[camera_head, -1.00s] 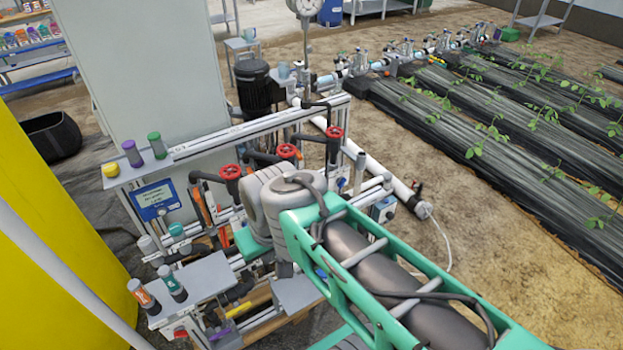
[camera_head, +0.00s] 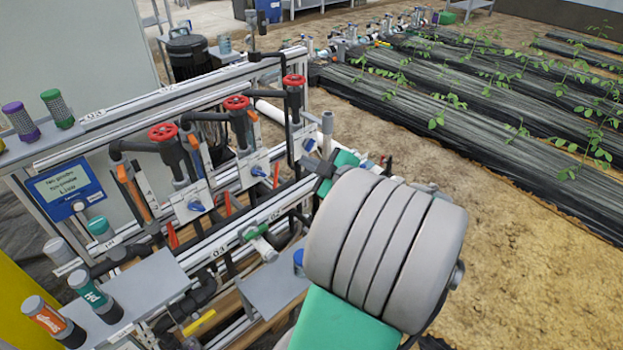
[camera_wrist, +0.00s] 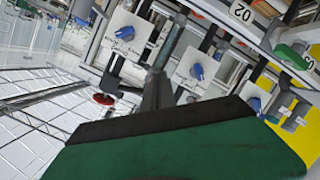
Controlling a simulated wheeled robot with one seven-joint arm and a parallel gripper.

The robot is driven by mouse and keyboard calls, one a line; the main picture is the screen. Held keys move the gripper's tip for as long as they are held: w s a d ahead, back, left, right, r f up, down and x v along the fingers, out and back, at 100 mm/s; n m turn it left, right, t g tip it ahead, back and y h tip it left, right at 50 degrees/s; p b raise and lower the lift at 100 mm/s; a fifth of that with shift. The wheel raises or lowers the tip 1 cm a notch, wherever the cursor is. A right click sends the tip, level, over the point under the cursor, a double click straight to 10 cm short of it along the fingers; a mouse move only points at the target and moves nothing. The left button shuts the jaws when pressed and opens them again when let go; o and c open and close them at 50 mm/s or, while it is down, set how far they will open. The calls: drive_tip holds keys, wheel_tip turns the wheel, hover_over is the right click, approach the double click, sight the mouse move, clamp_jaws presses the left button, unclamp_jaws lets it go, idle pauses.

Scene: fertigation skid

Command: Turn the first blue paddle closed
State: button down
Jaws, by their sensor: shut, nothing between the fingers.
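Three blue paddles sit on pale square plates along the pipe rack: a near one (camera_head: 197,207), a middle one (camera_head: 258,170) and a far one (camera_head: 309,145). Three also show in the wrist view, at the top left (camera_wrist: 124,33), the middle (camera_wrist: 196,72) and the right (camera_wrist: 255,104). I cannot tell which is the first, or their exact turn. My gripper (camera_head: 310,163) is shut and empty, close to the far plate in the head view. Its fingers (camera_wrist: 160,78) also show between the left and middle plates in the wrist view. Contact with a paddle is not visible.
Red handwheels (camera_head: 163,132) stand on dark pipes above the plates. A green-handled valve (camera_head: 256,232) sits on the lower pipe. A grey shelf (camera_head: 150,290) with capped bottles is at the front left. Bare soil (camera_head: 500,240) lies open at the right.

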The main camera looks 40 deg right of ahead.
sight(309, 145)
drive_tip(key=w+d+f+t+h+b, duration=0.1)
drive_tip(key=w+d+f, duration=0.3)
drive_tip(key=w+d, duration=0.3)
drive_tip(key=shift+w+d+b, duration=0.25)
drive_tip(key=shift+w+b, duration=0.1)
drive_tip(key=shift+b, duration=0.05)
drive_tip(key=shift+f+h, duration=0.2)
drive_tip(key=shift+h, duration=0.1)
